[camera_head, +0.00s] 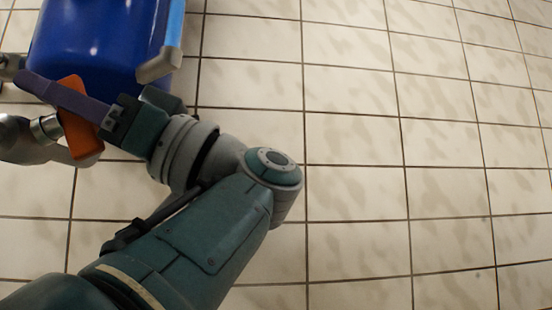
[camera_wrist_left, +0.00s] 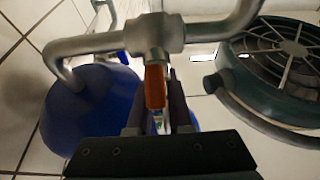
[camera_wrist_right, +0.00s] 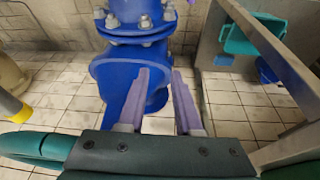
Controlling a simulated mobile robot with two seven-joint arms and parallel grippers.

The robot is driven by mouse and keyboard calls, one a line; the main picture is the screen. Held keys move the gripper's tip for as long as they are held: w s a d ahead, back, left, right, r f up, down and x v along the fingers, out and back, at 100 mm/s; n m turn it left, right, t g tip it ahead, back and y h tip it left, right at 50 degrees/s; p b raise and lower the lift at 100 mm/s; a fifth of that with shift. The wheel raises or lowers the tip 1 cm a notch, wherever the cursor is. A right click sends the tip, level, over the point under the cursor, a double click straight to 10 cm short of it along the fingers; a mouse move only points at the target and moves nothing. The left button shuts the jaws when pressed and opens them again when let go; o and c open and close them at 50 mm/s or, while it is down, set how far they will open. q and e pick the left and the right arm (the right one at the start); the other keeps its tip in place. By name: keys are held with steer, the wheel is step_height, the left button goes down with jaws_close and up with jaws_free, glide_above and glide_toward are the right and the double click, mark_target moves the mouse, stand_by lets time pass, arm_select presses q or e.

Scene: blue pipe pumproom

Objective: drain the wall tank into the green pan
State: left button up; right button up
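The blue wall tank (camera_head: 95,45) is at the top left of the head view, with a light blue tube on its side. A blue rounded body, likely this tank (camera_wrist_left: 90,105), fills the left of the left wrist view. An orange valve lever (camera_head: 78,125) hangs by a grey pipe. In the left wrist view the lever (camera_wrist_left: 155,88) lies between my left gripper's purple fingers (camera_wrist_left: 163,95), which appear closed on it. My right gripper (camera_wrist_right: 158,85) is open and empty before blue pipework. A teal-green tray-like thing (camera_wrist_right: 254,36), possibly the pan, is at upper right.
Grey pipes (camera_wrist_left: 110,42) run close above my left gripper. A dark round fan grille (camera_wrist_left: 280,60) is beside it. A flanged blue pipe fitting (camera_wrist_right: 135,75) stands ahead of my right gripper, with a blue container (camera_wrist_right: 267,72) farther right. Tiled floor (camera_head: 400,170) is clear at right.

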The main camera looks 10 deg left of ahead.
arm_select(q)
jaws_close()
steer(key=shift+n+g, duration=0.4)
steer(key=shift+s+d+n+g+h+b, duration=0.15)
steer(key=shift+n+g+h, duration=0.3)
steer(key=shift+n+g, duration=0.55)
steer(key=shift+s+a+n+g+h+b, duration=0.15)
steer(key=shift+n+g+h, duration=0.3)
steer(key=shift+n+g, duration=0.55)
steer(key=shift+d, duration=0.1)
steer(key=shift+o, duration=2.4)
jaws_free()
